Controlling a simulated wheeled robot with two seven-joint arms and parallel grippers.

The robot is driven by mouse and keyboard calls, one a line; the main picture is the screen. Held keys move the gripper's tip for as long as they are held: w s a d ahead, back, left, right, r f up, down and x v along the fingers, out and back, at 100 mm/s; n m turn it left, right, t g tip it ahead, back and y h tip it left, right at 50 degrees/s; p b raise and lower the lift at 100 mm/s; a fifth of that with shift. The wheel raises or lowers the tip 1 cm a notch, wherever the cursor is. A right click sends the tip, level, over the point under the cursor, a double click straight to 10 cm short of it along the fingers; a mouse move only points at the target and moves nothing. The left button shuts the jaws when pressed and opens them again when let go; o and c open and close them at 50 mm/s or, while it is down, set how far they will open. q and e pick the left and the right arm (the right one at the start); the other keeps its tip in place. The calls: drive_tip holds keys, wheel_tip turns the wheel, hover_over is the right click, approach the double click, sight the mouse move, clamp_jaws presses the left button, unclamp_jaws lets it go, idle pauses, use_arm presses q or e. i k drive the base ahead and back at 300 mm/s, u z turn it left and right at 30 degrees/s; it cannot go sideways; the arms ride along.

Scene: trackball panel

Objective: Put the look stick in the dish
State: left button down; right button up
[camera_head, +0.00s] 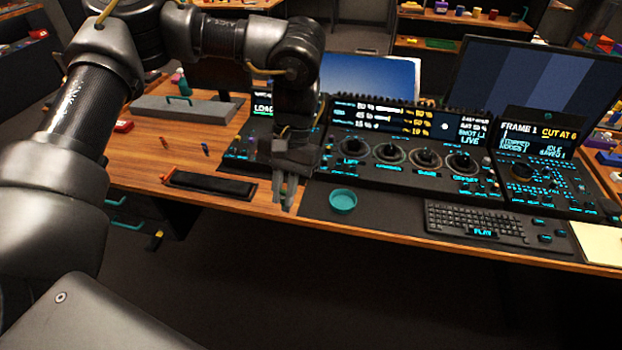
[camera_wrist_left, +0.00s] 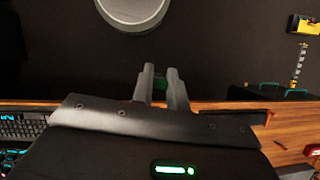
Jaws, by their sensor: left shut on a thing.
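My left gripper (camera_head: 287,196) points down over the front part of the desk, between the black tray and the dish. The dish looks empty. My right gripper is in neither view.
A black shallow tray (camera_head: 211,185) lies left of the gripper. The console with knobs (camera_head: 425,157) rises behind the dish. A keyboard (camera_head: 476,224) lies right of the dish, near the desk's front edge.

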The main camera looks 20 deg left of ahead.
sight(341, 203)
drive_tip(key=u, duration=0.45)
drive_tip(key=k, duration=1)
drive_tip(key=z, duration=0.1)
drive_tip(key=i, duration=0.6)
drive_tip(key=z, duration=0.55)
drive_tip(key=i, duration=1.2)
drive_tip(key=u, duration=0.65)
